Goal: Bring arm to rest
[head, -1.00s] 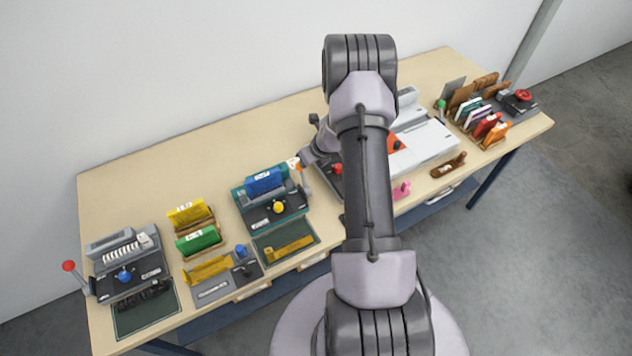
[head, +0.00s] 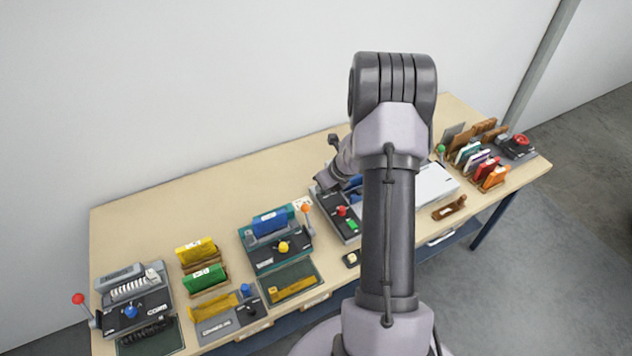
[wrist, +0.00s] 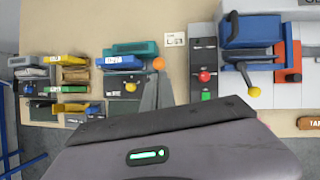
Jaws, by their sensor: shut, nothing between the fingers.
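My gripper (wrist: 156,90) shows in the wrist view as grey fingers rising from a dark housing with a green light. The fingers are together and hold nothing. They are over the bench, between the teal machine and the dark panel in that view. In the head view my arm stands upright in front of the bench and its wrist bends down to the left. The fingers cannot be made out there.
The bench (head: 160,220) carries a comb machine (head: 135,300), a teal machine (head: 275,240), yellow and green holders (head: 204,278) and a dark panel with a red knob (head: 341,211). A rack of coloured items (head: 488,168) stands at right. The bench's back left is bare.

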